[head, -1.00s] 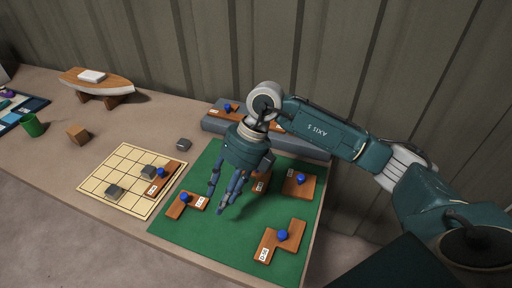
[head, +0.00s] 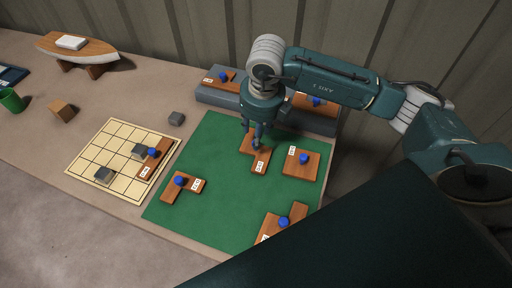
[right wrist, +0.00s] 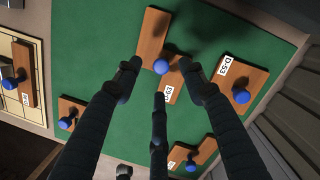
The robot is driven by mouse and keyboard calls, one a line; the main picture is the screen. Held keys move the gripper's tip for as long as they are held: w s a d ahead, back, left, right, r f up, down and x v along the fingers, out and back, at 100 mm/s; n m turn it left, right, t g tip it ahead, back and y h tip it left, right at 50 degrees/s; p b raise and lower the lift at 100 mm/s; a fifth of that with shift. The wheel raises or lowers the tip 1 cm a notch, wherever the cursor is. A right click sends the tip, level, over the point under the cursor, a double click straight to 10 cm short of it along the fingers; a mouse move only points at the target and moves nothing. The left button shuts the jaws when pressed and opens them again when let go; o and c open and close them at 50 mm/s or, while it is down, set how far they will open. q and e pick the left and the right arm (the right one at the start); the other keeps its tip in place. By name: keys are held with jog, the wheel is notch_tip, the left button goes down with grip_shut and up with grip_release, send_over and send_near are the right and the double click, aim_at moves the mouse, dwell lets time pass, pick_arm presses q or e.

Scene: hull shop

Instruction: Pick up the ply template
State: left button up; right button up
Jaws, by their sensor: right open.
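Several brown ply templates with blue knobs and white labels lie about the bench; the task does not say which one is meant. My right gripper (head: 254,140) is open, pointing down over one template (head: 258,163) near the back of the green mat. In the right wrist view its fingers (right wrist: 160,76) spread around that template's blue knob (right wrist: 161,67), and the template (right wrist: 151,34) lies beneath. I cannot tell whether the fingers touch it. Its label is partly hidden by a finger. The left gripper is not in view.
A template labelled D-53 (right wrist: 243,86) lies close beside on the green mat (head: 222,215). Others lie at the mat's left (head: 185,190) and front (head: 279,224). A grey ledge (head: 232,102) bears more templates behind. A gridded board (head: 112,142) with grey blocks is left.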

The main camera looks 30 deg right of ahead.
aim_at(262, 155)
jog(key=shift+w+f+p, duration=0.2)
jog(key=shift+f+p, duration=0.35)
jog(key=shift+f, duration=1.55)
grip_shut()
